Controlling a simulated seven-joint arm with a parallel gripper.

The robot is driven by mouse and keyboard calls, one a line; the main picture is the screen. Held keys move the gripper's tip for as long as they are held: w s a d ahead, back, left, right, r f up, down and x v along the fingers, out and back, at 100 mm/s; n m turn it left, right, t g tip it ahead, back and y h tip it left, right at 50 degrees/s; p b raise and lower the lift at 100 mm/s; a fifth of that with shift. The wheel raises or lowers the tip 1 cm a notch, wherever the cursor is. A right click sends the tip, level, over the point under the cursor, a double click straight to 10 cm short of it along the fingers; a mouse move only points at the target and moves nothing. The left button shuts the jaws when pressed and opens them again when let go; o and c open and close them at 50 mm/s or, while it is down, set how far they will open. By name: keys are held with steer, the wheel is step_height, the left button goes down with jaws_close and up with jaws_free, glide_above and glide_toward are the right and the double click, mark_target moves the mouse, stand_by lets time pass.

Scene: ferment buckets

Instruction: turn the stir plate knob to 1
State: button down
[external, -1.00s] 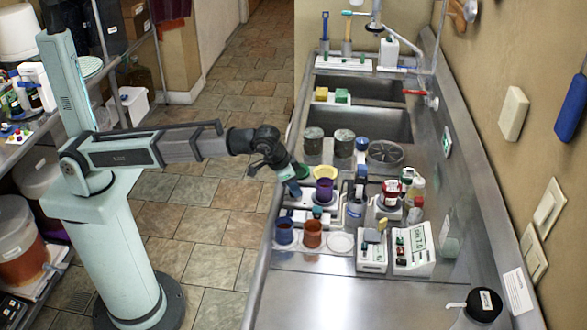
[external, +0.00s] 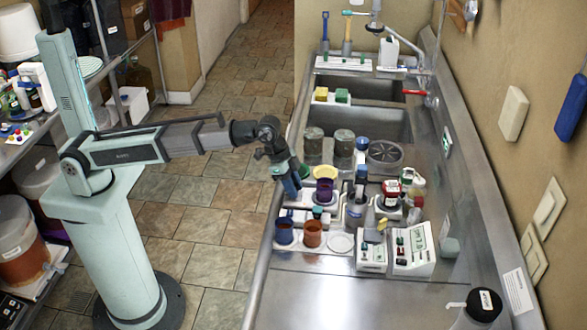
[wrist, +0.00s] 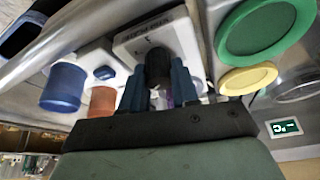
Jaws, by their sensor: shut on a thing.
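The stir plate (wrist: 128,44) is a white box with dark markings on its face, seen close up at the top of the wrist view. Its dark round knob (wrist: 158,66) sits between the two blue fingers of my gripper (wrist: 160,88), which are shut on it. The number the knob points to cannot be read. In the external view my gripper (external: 292,188) is at the left edge of the steel counter, pointing down, and the knob is hidden there.
A blue cup (external: 284,232), an orange cup (external: 312,234) and a white dish (external: 341,243) stand in front of my gripper. A yellow-rimmed cup (external: 325,172) is close on its right. White meters (external: 412,250) stand further right.

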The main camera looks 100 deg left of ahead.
stand_by(0.5)
steer(key=c, duration=0.8)
jaws_free()
steer(key=shift+c, duration=0.2)
steer(key=shift+r, duration=0.1)
steer(key=v, duration=1.3)
steer(key=shift+r, duration=0.3)
steer(key=shift+s, duration=0.1)
